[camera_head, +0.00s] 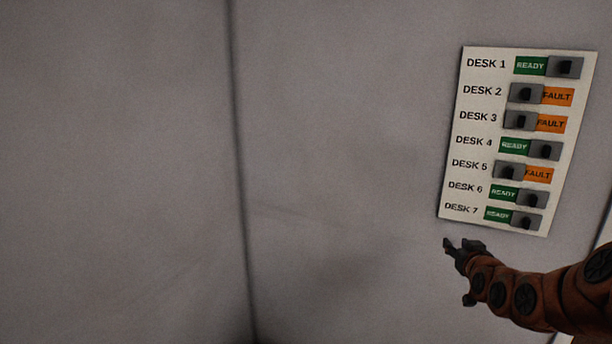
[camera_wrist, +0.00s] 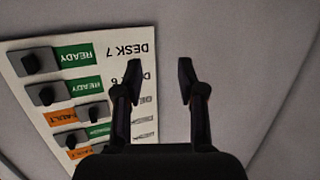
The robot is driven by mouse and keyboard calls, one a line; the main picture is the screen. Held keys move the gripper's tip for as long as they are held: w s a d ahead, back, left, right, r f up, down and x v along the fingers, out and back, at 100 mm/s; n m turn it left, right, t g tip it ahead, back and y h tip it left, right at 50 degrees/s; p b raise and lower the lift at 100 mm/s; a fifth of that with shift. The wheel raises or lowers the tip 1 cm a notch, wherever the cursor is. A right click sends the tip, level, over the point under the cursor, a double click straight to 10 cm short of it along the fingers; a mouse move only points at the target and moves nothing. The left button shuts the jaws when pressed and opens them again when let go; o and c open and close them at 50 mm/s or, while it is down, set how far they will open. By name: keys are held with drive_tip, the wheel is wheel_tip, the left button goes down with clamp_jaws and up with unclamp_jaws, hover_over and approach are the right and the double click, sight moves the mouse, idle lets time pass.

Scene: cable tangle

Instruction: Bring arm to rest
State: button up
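My gripper (camera_head: 457,247) is in the lower right of the head view, just below the lower edge of a white switch panel (camera_head: 452,190) on the grey wall. In the wrist view its two dark fingers (camera_wrist: 157,75) stand apart with nothing between them. The panel (camera_wrist: 112,30) shows upside down behind and left of the fingers there, with the DESK 7 row at the top. My fingers cover part of its labels. I see no contact between gripper and panel.
The panel has several slide switches. Desks 1, 4, 6 and 7 show green READY; desks 2, 3 and 5 show orange FAULT. The grey wall (camera_head: 120,170) left of the panel is bare, with a dark vertical seam (camera_head: 238,150).

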drive_tip(key=s+a+f+n+g+y, duration=0.1)
drive_tip(key=s+a+f+g, duration=0.25)
drive_tip(key=s+a, duration=0.4)
drive_tip(key=s+a+f+n+g+y, duration=0.1)
drive_tip(key=s+a+f+g+y, duration=0.1)
drive_tip(key=s+a+g, duration=0.6)
drive_tip(key=s+a, duration=0.1)
drive_tip(key=s, duration=0.8)
drive_tip(key=s+a+g, duration=0.3)
drive_tip(key=s, duration=0.8)
drive_tip(key=s+a+g, duration=0.2)
drive_tip(key=s+a, duration=0.1)
drive_tip(key=s, duration=0.9)
drive_tip(key=shift+m+g+h+p, duration=0.3)
drive_tip(key=shift+g+h+p, duration=0.05)
drive_tip(key=shift+h, duration=0.05)
drive_tip(key=shift+a+f, duration=0.1)
